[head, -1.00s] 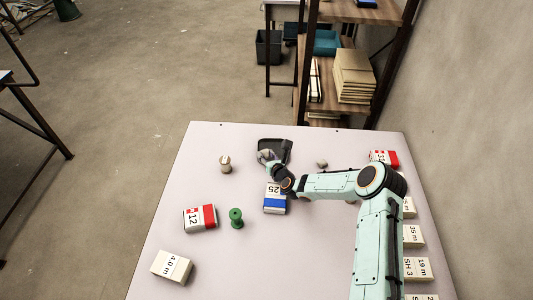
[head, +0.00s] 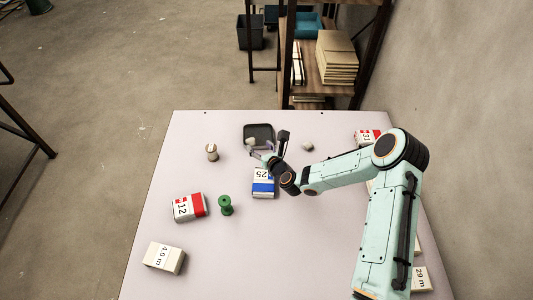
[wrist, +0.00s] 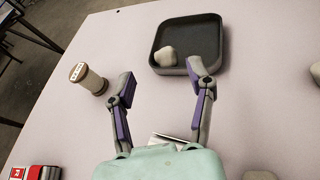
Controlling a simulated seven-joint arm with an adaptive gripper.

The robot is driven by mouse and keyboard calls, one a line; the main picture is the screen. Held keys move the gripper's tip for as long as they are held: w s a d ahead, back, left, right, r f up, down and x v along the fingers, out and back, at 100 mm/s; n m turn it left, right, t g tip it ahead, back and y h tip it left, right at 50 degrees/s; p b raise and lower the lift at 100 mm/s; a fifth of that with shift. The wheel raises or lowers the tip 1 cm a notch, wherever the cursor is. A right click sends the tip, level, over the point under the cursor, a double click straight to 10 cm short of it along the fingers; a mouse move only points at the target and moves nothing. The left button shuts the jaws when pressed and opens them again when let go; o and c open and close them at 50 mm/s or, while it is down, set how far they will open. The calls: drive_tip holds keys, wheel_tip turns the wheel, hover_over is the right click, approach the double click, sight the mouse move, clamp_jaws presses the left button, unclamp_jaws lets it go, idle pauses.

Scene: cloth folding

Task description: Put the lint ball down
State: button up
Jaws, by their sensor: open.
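A pale grey lint ball (wrist: 166,55) lies in the dark shallow tray (wrist: 212,45), near its left front corner. In the head view the tray (head: 262,130) stands near the table's far edge, and the lint ball (head: 250,141) shows partly at its left front side. My gripper (head: 269,146) is at the tray's front edge. In the wrist view my gripper (wrist: 161,78) is open and empty, its fingers spread wide. The right fingertip overlaps the tray's front rim in the picture; I cannot tell whether they touch.
Another pale lump (head: 307,146) lies right of the tray. A beige spool (head: 212,152) stands to the left. A blue-and-white box (head: 263,182) lies just in front of my gripper. A green spool (head: 226,205) and a red-and-white box (head: 189,207) are nearer. The table's left front is mostly clear.

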drive_tip(key=v, duration=0.5)
drive_tip(key=shift+s+r, duration=0.1)
drive_tip(key=shift+s+a+r+n, duration=0.2)
drive_tip(key=shift+r+n, duration=0.05)
drive_tip(key=shift+n, duration=0.35)
drive_tip(key=s+n+g, duration=0.1)
drive_tip(key=n, duration=0.1)
drive_tip(key=s+a+r+n+g+y, duration=0.1)
drive_tip(key=n, duration=0.2)
drive_tip(key=s+r+n+g, duration=0.1)
drive_tip(key=n, duration=0.1)
drive_tip(key=shift+a+r, duration=0.25)
drive_tip(key=shift+a, duration=0.1)
drive_tip(key=s+d+r+n+g+h, duration=0.2)
drive_tip(key=s+r+n, duration=0.3)
drive_tip(key=s+n, duration=0.3)
drive_tip(key=s+d+r+n+g+h, duration=0.2)
drive_tip(key=s+d+r+n+g, duration=0.2)
drive_tip(key=s+n, duration=0.5)
drive_tip(key=s+d+r+n+g+h, duration=0.2)
drive_tip(key=s+n, duration=0.6)
drive_tip(key=s, duration=0.5)
wheel_tip(320, 180, up, 4)
drive_tip(key=d+g, duration=0.1)
drive_tip(key=d, duration=0.1)
drive_tip(key=shift+s+d+f+g, duration=0.15)
drive_tip(key=shift+s+d+g, duration=0.15)
drive_tip(key=shift+s, duration=0.1)
drive_tip(key=shift+o, duration=0.6)
drive_tip(key=shift+w, duration=0.1)
